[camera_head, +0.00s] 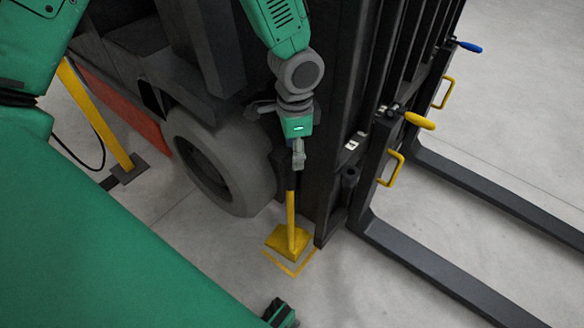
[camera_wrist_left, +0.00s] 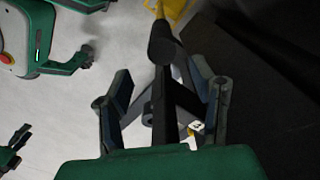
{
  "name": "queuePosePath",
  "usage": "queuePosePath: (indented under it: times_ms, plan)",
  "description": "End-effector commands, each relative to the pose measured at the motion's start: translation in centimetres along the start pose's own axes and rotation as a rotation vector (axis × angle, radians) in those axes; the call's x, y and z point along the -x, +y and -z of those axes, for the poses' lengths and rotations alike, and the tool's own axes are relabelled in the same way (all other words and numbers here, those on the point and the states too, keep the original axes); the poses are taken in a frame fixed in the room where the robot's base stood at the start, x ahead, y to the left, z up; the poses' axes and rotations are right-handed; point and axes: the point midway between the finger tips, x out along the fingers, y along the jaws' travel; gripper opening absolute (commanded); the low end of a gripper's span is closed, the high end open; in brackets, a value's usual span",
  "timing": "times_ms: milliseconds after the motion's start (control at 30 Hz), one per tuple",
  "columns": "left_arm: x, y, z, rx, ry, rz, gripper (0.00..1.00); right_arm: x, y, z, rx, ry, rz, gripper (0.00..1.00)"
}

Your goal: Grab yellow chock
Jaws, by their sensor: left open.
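The yellow chock (camera_head: 288,241) stands on the floor beside the forklift's wheel, with a thin yellow pole (camera_head: 291,208) rising from it. My left gripper (camera_head: 298,150) is above the chock at the top of the pole. In the left wrist view, my left gripper (camera_wrist_left: 162,82) is open, with its fingers apart on either side of the pole's dark grip (camera_wrist_left: 162,48). I cannot tell whether they touch it. Part of the yellow chock (camera_wrist_left: 176,8) shows at the top edge there. A green and black part of mine, perhaps the right gripper, shows at the bottom of the head view (camera_head: 280,313).
The forklift's grey wheel (camera_head: 222,165) and dark mast (camera_head: 335,110) stand close to the left arm. Two long forks (camera_head: 430,268) reach right along the floor. A yellow post (camera_head: 95,115) stands at left. The concrete floor between the forks is clear.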

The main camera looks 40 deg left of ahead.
Motion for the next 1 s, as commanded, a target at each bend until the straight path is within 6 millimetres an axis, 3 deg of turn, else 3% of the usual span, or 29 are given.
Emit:
queuePosePath:
  times_ms: [267, 533, 767, 800, 933, 1000]
  plan:
    - [-1.9, 0.0, 0.0, 0.001, -0.001, 0.001, 0.51, -1.1, -0.1, 0.0, 0.001, 0.001, 0.001, 0.40]
    - [-5.7, -0.1, 0.0, 0.000, -0.002, 0.002, 0.51, -3.5, -0.1, -0.2, 0.001, 0.000, 0.000, 0.40]
    - [-5.9, -0.2, -0.1, 0.001, 0.001, 0.001, 0.51, -3.4, -0.1, -0.1, 0.000, 0.001, 0.000, 0.40]
    - [-5.9, -0.2, -0.1, 0.001, 0.001, 0.001, 0.47, -3.4, -0.1, -0.1, 0.000, 0.001, 0.000, 0.40]
    - [-5.9, -0.2, -0.1, 0.001, 0.001, 0.001, 0.01, -3.4, -0.1, -0.1, 0.001, 0.001, 0.000, 0.40]
    - [-5.9, -0.2, -0.1, 0.001, 0.000, 0.001, 0.00, -3.4, -0.1, -0.1, 0.001, 0.001, 0.000, 0.40]
